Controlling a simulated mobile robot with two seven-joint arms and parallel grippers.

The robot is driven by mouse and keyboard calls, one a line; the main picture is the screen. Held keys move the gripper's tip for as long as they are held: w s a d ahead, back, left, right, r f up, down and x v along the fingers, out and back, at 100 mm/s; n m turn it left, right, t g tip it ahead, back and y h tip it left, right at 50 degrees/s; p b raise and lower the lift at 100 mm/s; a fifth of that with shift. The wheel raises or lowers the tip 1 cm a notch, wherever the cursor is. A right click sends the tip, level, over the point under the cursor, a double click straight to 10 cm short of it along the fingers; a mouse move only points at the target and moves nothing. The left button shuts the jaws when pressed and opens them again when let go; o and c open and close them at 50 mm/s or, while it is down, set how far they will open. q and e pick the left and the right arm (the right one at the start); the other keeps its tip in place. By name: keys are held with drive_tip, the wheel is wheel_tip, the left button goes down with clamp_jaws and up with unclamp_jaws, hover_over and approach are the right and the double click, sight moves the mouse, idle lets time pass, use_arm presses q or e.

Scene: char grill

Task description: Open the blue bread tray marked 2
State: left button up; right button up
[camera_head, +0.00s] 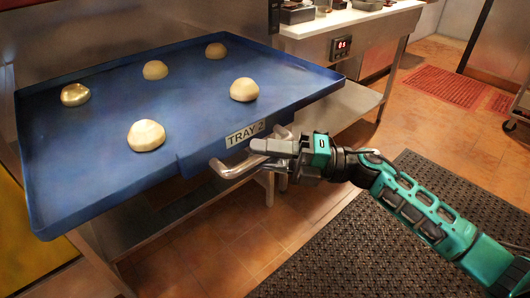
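The blue bread tray (95,120) has a label reading "TRAY 2" (245,133) on its front edge. It stands well out over the metal frame below. Several round buns sit on it, including one near the front (146,135) and one at the right (244,89). A curved metal handle (228,171) sticks out of the front edge under the label. My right gripper (268,152) is at this handle, its fingers closed around the bar; part of the grip is hidden by the fingers. My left gripper is not in view.
A metal counter (375,22) with containers and a red digital display (341,46) stands behind the tray at the right. A lower metal shelf (350,105) is under it. A black rubber mat (350,250) covers the floor at the front right. Open tiled floor lies beyond.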

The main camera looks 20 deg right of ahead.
drive_tip(key=shift+o, duration=1.1)
drive_tip(key=shift+d, duration=0.1)
drive_tip(key=shift+s+d+f, duration=0.15)
drive_tip(key=shift+s+d, duration=0.05)
drive_tip(key=shift+d, duration=0.15)
drive_tip(key=v, duration=1.2)
drive_tip(key=shift+a, duration=0.1)
